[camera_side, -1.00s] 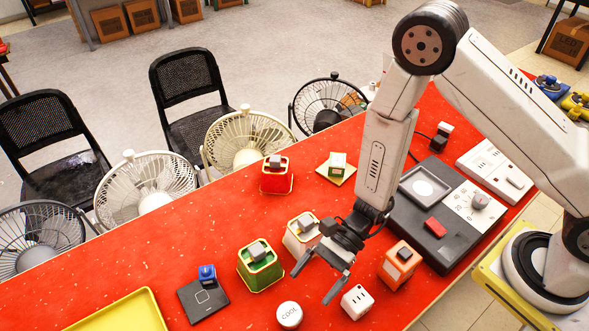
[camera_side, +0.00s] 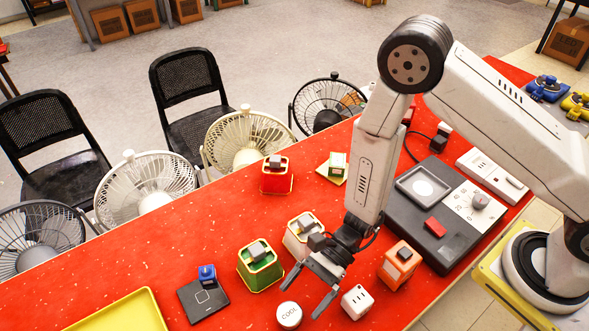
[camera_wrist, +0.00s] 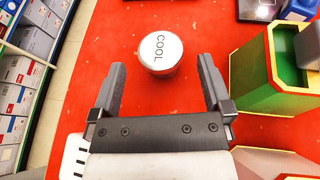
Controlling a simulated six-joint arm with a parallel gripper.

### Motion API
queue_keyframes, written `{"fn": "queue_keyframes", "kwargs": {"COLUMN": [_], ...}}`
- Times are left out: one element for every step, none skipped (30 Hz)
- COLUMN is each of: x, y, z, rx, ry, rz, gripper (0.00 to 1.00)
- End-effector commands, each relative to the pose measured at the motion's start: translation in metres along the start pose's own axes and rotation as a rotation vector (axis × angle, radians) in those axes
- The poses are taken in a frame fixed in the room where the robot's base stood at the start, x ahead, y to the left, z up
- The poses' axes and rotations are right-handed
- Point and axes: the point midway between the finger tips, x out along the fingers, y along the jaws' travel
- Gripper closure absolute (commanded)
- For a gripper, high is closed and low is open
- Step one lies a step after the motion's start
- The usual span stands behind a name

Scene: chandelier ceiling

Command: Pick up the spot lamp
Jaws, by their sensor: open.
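A white round puck marked COOL (camera_side: 289,313), which I take to be the spot lamp, stands upright near the table's front edge. It also shows in the wrist view (camera_wrist: 158,50), just ahead of the gap between my fingertips and roughly centred on it. My gripper (camera_side: 299,303) is open and empty, its fingers pointing down toward the puck. In the wrist view, both fingers of my gripper (camera_wrist: 161,66) are spread apart, with red table between them. I cannot tell the exact height of the fingertips above the table.
A white cube (camera_side: 356,301) and an orange block (camera_side: 398,267) are to the right. A black pad (camera_side: 204,300) and yellow tray (camera_side: 125,313) lie left.

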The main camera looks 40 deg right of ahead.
Motion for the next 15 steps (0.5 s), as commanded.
{"fn": "queue_keyframes", "kwargs": {"x": [0.004,0.007,0.011,0.014,0.017,0.021,0.025,0.028,0.032,0.035,0.038,0.041,0.043,0.044,0.046], "y": [0.001,0.001,0.001,0.001,0.001,0.001,0.001,0.001,0.001,0.001,0.001,0.001,0.001,0.001,0.0], "z": [0.0,-0.001,-0.001,-0.001,-0.001,-0.002,-0.002,-0.002,-0.002,-0.002,-0.002,-0.002,-0.002,-0.002,-0.002], "rx": [0.0,0.0,0.0,-0.001,-0.001,-0.001,-0.001,-0.001,-0.001,-0.001,-0.001,-0.001,-0.001,-0.001,-0.001], "ry": [0.0,0.0,0.0,0.0,0.0,0.0,0.0,0.0,0.0,0.0,0.0,0.0,0.0,0.0,0.0], "rz": [0.002,0.002,0.003,0.004,0.003,0.004,0.004,0.004,0.003,0.003,0.003,0.002,0.002,0.002,0.001], "gripper": [0.0,0.0,0.0,0.0,0.0,0.0,0.0,0.0,0.0,0.0,0.0,0.0,0.0,0.0,0.0]}}
